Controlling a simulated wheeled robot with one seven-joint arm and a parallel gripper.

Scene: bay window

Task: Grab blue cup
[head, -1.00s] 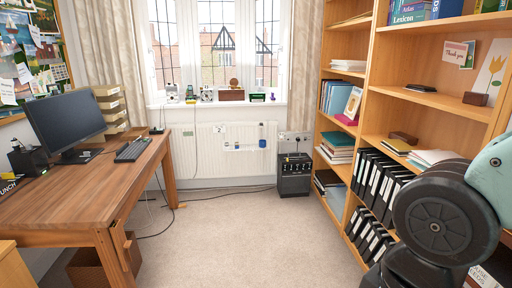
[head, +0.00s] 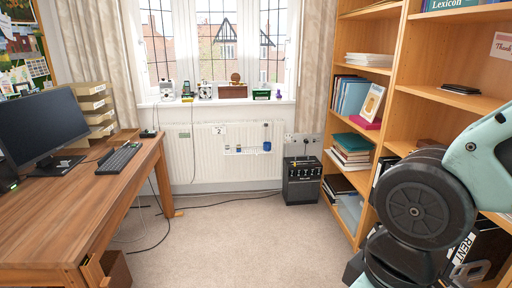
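A small blue object that looks like the blue cup (head: 267,146) is at the right end of a narrow white shelf (head: 243,152) in front of the radiator, below the window. It is small and far off, so its handle and opening cannot be made out. My arm fills the lower right of the head view, well apart from the cup. I cannot make out my gripper in this view.
A wooden desk (head: 110,190) with a monitor (head: 45,122) stands on the left. A tall bookcase (head: 393,70) stands on the right, close to my arm. A black box (head: 302,182) stands right of the radiator (head: 185,155). The carpet (head: 215,235) between is mostly clear, with cables near the desk.

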